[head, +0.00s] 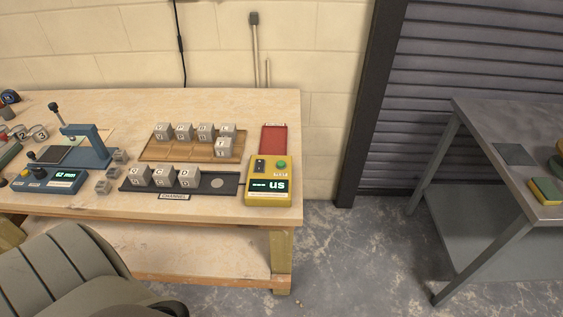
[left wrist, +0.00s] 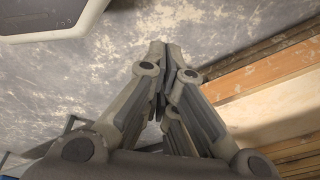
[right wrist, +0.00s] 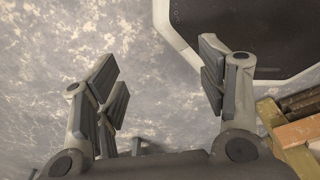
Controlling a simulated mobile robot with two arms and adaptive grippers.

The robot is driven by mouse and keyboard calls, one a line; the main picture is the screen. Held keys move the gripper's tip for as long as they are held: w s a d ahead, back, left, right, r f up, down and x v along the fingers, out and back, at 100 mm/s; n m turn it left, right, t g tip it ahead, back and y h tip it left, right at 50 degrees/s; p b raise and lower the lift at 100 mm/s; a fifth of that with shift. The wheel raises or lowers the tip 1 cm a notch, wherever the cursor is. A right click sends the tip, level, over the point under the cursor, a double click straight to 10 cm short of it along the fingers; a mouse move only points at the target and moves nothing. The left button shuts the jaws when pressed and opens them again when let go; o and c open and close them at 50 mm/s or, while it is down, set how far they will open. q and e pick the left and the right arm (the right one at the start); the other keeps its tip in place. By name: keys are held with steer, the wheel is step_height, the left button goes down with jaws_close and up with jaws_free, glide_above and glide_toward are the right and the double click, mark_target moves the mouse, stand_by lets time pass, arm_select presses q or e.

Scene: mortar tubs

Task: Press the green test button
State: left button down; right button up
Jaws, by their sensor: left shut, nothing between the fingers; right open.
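The green test button (head: 281,165) is a round button on the top right of a yellow tester (head: 257,196). The tester stands at the right end of the wooden bench, and its lit display reads "--- us". A dark button or switch sits left of the green one. Neither gripper shows in the head view. My left gripper (left wrist: 161,50) is shut and empty in the left wrist view, above the floor beside wooden bench parts. My right gripper (right wrist: 160,68) is open and empty in the right wrist view, over the floor. Neither wrist view shows the button.
A black channel (head: 223,190) with three grey cubes adjoins the tester's left side. Behind are a wooden tray (head: 190,156) with several cubes and a red tray (head: 279,138). A blue press (head: 90,145) stands left. A grey ribbed shape (head: 50,268) fills the lower left.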

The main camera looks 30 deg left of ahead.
arm_select(q)
steer(key=w+r+m+t+h+p, duration=0.1)
steer(key=w+r, duration=0.9)
steer(key=w, duration=0.2)
steer(key=w+r+m+t, duration=0.2)
steer(key=w+r, duration=0.7)
steer(key=w, duration=0.3)
steer(key=w+d+r+m+h+p, duration=0.1)
steer(key=w+d+r+m+h, duration=0.2)
steer(key=r, duration=0.9)
steer(key=w+d+r+m+p, duration=0.1)
steer(key=w+d+r+m, duration=0.2)
steer(key=r, duration=0.9)
steer(key=w+a+r+m+t, duration=0.1)
steer(key=w+a+r+t, duration=0.2)
steer(key=w+a+r, duration=0.9)
steer(key=a+r, duration=0.2)
steer(key=a, duration=0.2)
steer(key=shift+w+a+r+m, duration=0.25)
steer(key=shift+w+r+m, duration=0.1)
steer(key=shift+w+m, duration=0.05)
arm_select(e)
steer(key=r, duration=0.3)
steer(key=shift+w+d, duration=0.2)
steer(key=shift+d, duration=0.1)
arm_select(q)
steer(key=shift+f, duration=0.15)
arm_select(e)
steer(key=shift+f, duration=0.1)
